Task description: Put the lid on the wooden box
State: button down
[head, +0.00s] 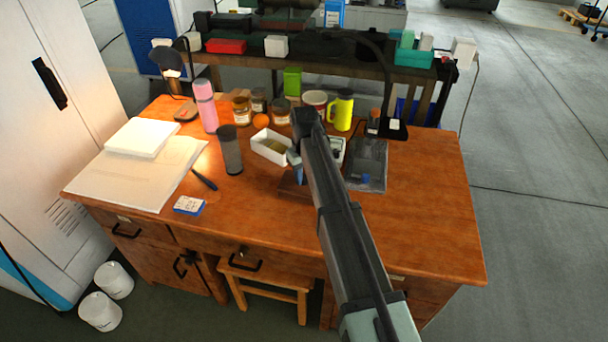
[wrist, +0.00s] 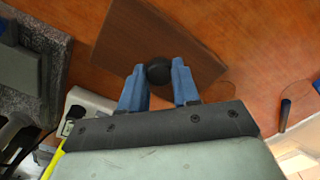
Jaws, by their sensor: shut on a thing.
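My gripper (wrist: 158,82) has blue fingers shut on a round black knob (wrist: 158,71) in the wrist view. The knob stands on a flat brown wooden panel, the lid (wrist: 135,38), which shows beyond the fingers. In the head view my gripper (head: 297,172) is over the middle of the desk, with the dark brown wood (head: 291,188) just below it, partly hidden by my arm. I cannot tell the wooden box apart from the lid in either view, nor whether the lid touches anything underneath.
A white open tray (head: 270,146) stands just left of my gripper, and a grey tray (head: 367,165) is to the right. A dark tumbler (head: 230,150), jars and a yellow mug (head: 342,110) stand around. The desk's right part (head: 435,205) is clear.

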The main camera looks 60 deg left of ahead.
dwell(0.4)
jog(key=shift+c, duration=1.3)
grip_release()
jog(key=shift+r, duration=0.1)
jog(key=shift+r, duration=3.35)
grip_shut()
jog(key=shift+f, duration=2.65)
